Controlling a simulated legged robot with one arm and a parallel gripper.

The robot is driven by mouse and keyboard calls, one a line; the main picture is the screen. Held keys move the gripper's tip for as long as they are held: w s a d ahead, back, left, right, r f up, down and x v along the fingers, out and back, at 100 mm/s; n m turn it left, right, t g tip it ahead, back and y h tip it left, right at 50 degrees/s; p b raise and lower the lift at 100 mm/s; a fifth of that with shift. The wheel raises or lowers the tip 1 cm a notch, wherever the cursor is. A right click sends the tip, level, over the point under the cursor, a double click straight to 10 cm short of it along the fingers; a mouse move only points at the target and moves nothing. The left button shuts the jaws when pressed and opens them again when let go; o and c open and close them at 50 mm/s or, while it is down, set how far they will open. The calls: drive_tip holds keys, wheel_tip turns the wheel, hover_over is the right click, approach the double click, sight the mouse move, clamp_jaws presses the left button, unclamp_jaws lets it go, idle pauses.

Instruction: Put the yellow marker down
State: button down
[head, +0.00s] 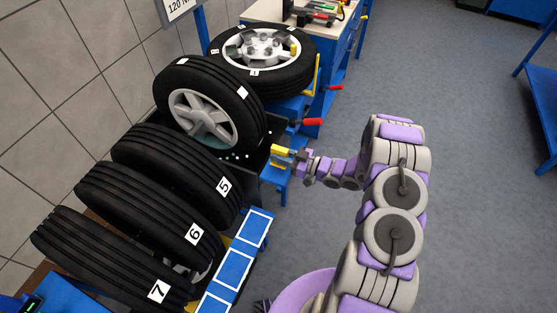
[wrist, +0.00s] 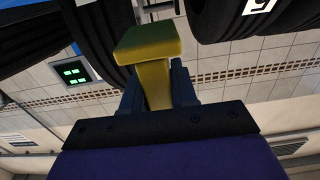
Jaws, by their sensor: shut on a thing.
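The yellow marker (head: 281,150) is a small block-like piece held at the tip of my gripper (head: 302,157). In the wrist view the yellow marker (wrist: 152,62) sits between the two dark fingers of my gripper (wrist: 158,88), its wider flat end pointing away from the palm. My gripper is shut on it. In the head view it is beside the dark rack, right of the tire with the silver rim. I cannot tell whether the marker touches anything beyond the fingers.
Tires labelled 5 (head: 190,172), 6 (head: 150,208) and 7 (head: 105,255) lean in a row at left. A blue strip with white-outlined squares (head: 235,268) lies below. A silver-rimmed tire (head: 215,100) and a flat-lying wheel (head: 262,55) stand behind. The grey floor (head: 450,100) at right is clear.

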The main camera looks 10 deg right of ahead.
drive_tip(key=shift+w+a+f, duration=0.1)
drive_tip(key=shift+w+a, duration=0.25)
drive_tip(key=shift+w, duration=0.15)
wheel_tip(320, 180, down, 4)
drive_tip(key=shift+d+r+b, duration=0.1)
drive_tip(key=shift+r+b, duration=0.15)
drive_tip(key=shift+b, duration=0.4)
drive_tip(key=c, duration=0.9)
unclamp_jaws()
drive_tip(key=shift+r, duration=0.1)
